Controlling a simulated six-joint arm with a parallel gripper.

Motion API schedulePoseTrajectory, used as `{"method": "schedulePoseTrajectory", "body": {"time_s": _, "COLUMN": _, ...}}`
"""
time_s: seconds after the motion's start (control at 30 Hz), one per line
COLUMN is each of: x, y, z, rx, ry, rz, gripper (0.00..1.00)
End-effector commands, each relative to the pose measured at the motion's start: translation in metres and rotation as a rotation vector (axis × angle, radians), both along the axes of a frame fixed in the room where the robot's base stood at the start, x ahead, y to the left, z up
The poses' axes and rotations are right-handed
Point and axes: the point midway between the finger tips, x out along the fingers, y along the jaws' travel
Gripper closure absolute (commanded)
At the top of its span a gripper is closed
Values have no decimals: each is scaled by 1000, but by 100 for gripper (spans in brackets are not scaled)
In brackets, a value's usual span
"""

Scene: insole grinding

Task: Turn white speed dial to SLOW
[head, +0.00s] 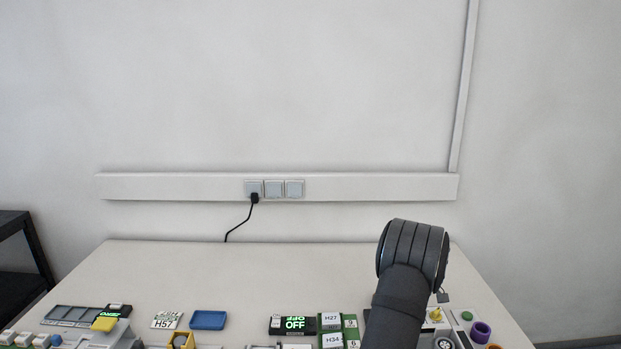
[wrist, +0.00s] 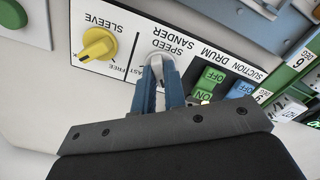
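The white speed dial (wrist: 156,63) sits on a white control panel in the wrist view, beside the printed words SPEED and SANDER. My gripper (wrist: 158,70) points at the panel with its two blue fingers on either side of the dial. The fingers are close together and appear shut on the dial, which fills the gap between their tips. The fingers hide part of the dial and the lettering by it, so its pointer and setting cannot be read. In the head view my arm hides the dial and the gripper.
A yellow SLEEVE knob (wrist: 97,45) is left of the dial. A green switch (wrist: 208,82) and a blue switch (wrist: 241,89) are close on the right. The table's back is clear.

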Motion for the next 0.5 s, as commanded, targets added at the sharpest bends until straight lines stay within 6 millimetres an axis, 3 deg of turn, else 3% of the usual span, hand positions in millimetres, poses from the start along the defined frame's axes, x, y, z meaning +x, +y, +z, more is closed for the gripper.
{"method": "schedulePoseTrajectory", "body": {"time_s": 0.23, "x": 0, "y": 0, "z": 0, "rx": 0, "ry": 0, "rz": 52, "gripper": 100}}
{"method": "schedulePoseTrajectory", "body": {"time_s": 0.5, "x": 0, "y": 0, "z": 0, "rx": -1, "ry": -1, "rz": 334, "gripper": 100}}
